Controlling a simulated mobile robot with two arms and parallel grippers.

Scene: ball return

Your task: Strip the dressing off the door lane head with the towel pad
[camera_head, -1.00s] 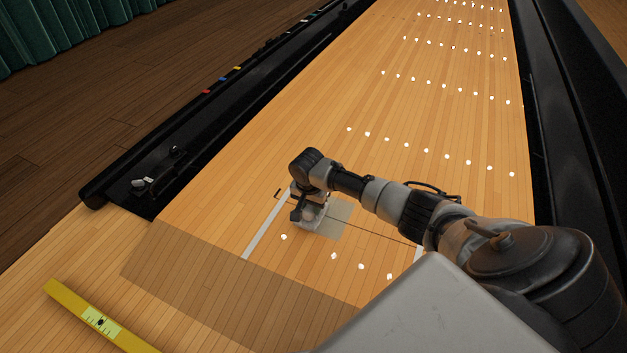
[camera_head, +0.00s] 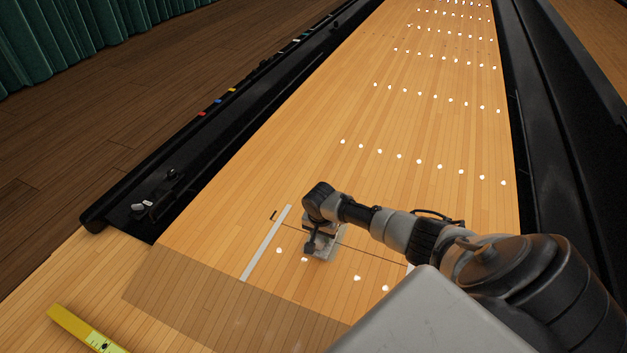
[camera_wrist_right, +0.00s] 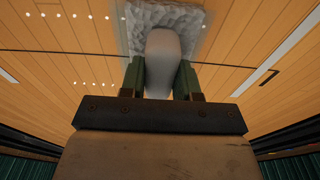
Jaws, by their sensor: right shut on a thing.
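The towel pad (camera_head: 322,250) lies flat on the pale wood lane head (camera_head: 225,225), right of the white bar, over a thin dark line. In the wrist view the pad (camera_wrist_right: 165,15) is whitish and rough, with a rounded grey handle (camera_wrist_right: 164,50). My right gripper (camera_head: 312,236) is just above the pad. In the wrist view, the right gripper's (camera_wrist_right: 161,78) fingers are shut on the handle. A small paler patch borders the pad; I cannot tell whether it is dressing. The wood under the pad is hidden. My left gripper is not in view.
A white bar (camera_head: 265,245) marks the lane left of the pad. Rows of white dots (camera_head: 399,156) run up the lane. Black gutters (camera_head: 215,145) flank it. A yellow level (camera_head: 80,327) lies at the lower left. The lane beyond the pad is clear.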

